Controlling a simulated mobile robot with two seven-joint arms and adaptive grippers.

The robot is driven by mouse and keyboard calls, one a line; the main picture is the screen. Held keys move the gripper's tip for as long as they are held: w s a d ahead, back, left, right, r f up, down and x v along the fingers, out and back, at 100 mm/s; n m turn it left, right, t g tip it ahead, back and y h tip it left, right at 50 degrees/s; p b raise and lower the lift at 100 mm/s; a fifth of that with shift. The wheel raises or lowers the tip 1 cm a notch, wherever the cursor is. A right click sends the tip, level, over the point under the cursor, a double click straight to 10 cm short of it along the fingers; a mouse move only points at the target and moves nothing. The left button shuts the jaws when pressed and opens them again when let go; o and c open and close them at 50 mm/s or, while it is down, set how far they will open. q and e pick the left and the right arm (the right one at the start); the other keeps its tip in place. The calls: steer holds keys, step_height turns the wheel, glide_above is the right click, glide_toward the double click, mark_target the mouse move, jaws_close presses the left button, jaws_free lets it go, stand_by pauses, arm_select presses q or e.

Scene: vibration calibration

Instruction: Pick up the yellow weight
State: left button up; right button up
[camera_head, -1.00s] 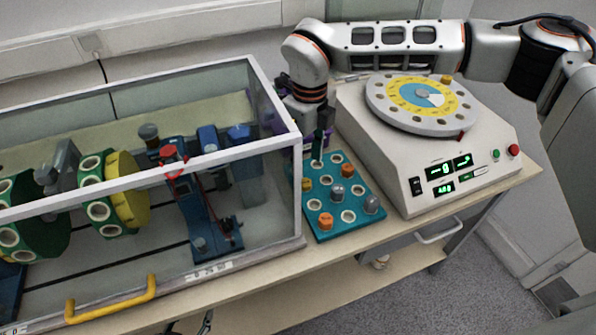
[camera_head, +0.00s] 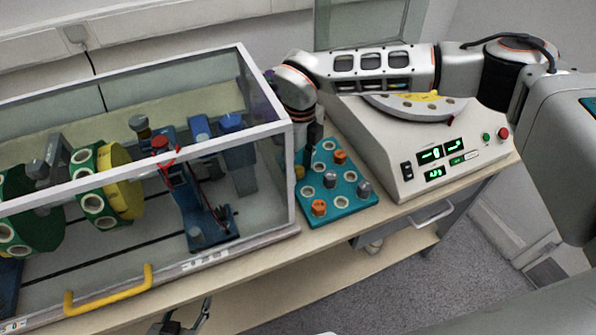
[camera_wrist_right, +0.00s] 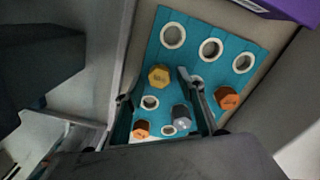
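The yellow weight (camera_wrist_right: 159,77) is a hexagonal piece in the teal tray (camera_wrist_right: 190,48). In the head view the yellow weight (camera_head: 299,172) shows at the tray's left edge, partly hidden by my right arm. My right gripper (camera_wrist_right: 154,88) is open and empty over the tray, and in the wrist view the weight appears between its fingertips. I cannot tell how high above it they are. In the head view my right gripper (camera_head: 309,158) points down by the tray's far left corner. My left gripper (camera_head: 186,322) is partly visible at the bottom edge; its opening is unclear.
Orange weights (camera_head: 319,207) and grey weights (camera_head: 364,188) share the tray with empty rings. A glass-walled case (camera_head: 293,180) stands close on the left. A white machine with a dial and displays (camera_head: 400,150) stands right of the tray.

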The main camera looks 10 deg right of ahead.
steer(key=c, duration=0.5)
